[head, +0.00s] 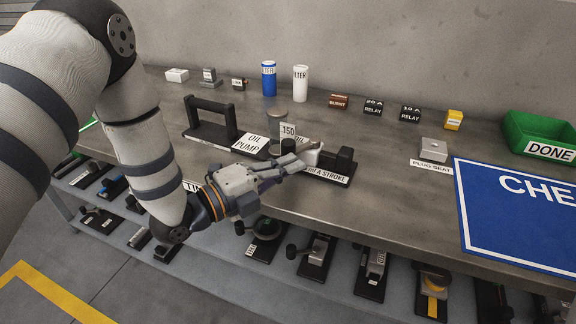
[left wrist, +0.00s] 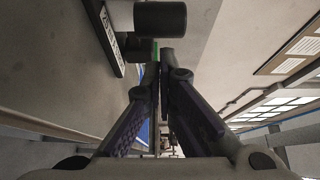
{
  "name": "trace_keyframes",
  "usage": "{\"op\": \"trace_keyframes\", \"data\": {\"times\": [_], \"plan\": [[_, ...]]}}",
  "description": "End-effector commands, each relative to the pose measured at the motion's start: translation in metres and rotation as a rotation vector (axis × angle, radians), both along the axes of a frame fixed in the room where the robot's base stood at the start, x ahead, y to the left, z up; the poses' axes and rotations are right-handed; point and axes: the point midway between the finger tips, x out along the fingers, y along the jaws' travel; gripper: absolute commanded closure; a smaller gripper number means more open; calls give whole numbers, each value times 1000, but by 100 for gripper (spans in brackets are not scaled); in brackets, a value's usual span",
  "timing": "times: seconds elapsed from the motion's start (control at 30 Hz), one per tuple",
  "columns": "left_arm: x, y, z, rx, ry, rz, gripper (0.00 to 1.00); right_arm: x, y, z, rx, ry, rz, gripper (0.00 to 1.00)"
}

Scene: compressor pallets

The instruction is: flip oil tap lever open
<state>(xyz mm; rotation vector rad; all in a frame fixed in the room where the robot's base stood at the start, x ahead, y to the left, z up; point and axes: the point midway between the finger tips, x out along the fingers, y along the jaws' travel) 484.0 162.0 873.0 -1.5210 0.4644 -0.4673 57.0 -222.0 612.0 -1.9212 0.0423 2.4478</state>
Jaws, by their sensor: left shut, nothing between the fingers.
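The oil pump is a black-based unit with a white OIL PUMP label (head: 250,143), mid-bench in the head view. A grey cylinder with a 150 label (head: 288,131) stands beside it. My left gripper (head: 298,163) is shut and empty, reaching from the left over the bench's front edge to a black-based unit labelled STROKE (head: 327,175). A black knob (head: 288,146) shows just behind its fingers. In the left wrist view, the shut fingers (left wrist: 160,62) lie beside black cylindrical parts (left wrist: 160,18); contact is unclear. I cannot make out which part is the tap lever. My right gripper is not in view.
Blue (head: 269,79) and white (head: 300,83) filter cylinders and small labelled parts stand along the back. A green DONE bin (head: 540,138) and a blue mat (head: 520,218) are at the right. Several units fill the lower shelf.

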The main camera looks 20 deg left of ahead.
Motion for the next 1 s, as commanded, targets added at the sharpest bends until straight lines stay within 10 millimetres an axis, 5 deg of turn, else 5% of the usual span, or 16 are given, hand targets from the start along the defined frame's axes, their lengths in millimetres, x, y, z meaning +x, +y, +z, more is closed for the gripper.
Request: {"op": "trace_keyframes", "data": {"times": [1.0], "plan": [[13, 15, 0, 1, 1, -87, 100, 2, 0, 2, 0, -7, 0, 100]]}}
